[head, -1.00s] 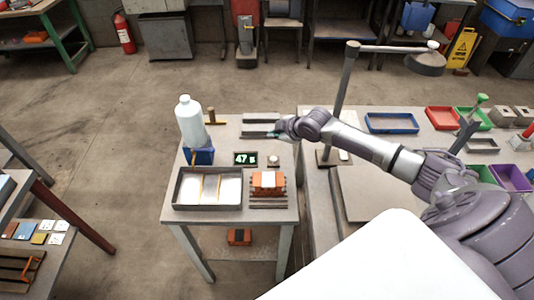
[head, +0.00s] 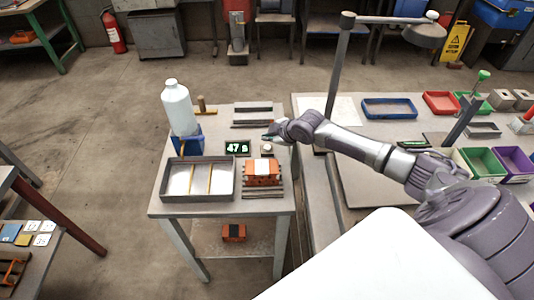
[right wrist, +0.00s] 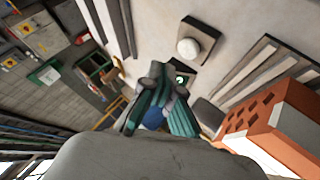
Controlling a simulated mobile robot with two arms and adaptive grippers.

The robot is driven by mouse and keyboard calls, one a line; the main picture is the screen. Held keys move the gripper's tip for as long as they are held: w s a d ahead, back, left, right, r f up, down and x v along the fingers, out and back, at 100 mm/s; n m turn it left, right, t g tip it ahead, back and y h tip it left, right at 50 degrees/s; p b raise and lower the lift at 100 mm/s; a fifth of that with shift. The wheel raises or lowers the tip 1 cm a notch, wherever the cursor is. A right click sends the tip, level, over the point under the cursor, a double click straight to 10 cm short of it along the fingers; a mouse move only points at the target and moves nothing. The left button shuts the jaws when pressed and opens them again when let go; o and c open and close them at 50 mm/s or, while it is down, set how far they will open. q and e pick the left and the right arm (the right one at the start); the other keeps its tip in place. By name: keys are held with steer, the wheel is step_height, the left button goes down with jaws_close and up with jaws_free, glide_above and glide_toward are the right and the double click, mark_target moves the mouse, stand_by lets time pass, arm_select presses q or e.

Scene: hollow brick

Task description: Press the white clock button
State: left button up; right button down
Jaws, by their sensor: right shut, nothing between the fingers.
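The white round button (head: 266,149) sits on a dark square base on the small table, just right of the clock display (head: 237,148), which reads 47 s. In the right wrist view the button (right wrist: 188,47) shows unobstructed beyond the fingers. My right gripper (head: 268,137) is shut and empty, just behind the button in the head view. In the right wrist view its teal fingers (right wrist: 164,84) partly cover the clock display (right wrist: 181,79). They appear apart from the button; their height above it is hard to tell. My left gripper is not in view.
An orange hollow brick (head: 262,171) rests on strips in front of the button. A grey tray (head: 165,187) is at front left, and a white bottle (head: 176,106) stands on a blue block behind it. A lamp post (head: 338,80) rises to the right.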

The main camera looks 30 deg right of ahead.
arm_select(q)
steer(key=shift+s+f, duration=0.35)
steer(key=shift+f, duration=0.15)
arm_select(e)
steer(key=shift+f, duration=0.75)
arm_select(q)
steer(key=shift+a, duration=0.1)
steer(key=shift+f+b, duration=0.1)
steer(key=shift+b, duration=0.2)
arm_select(e)
steer(key=shift+f, duration=0.2)
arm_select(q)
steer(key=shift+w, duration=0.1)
arm_select(e)
steer(key=shift+f, duration=0.25)
arm_select(q)
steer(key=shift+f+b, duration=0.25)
steer(key=shift+b, duration=0.05)
arm_select(e)
steer(key=shift+f, duration=0.35)
stand_by(0.3)
arm_select(q)
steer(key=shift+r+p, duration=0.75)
steer(key=shift+p, duration=0.05)
arm_select(e)
steer(key=shift+r, duration=0.8)
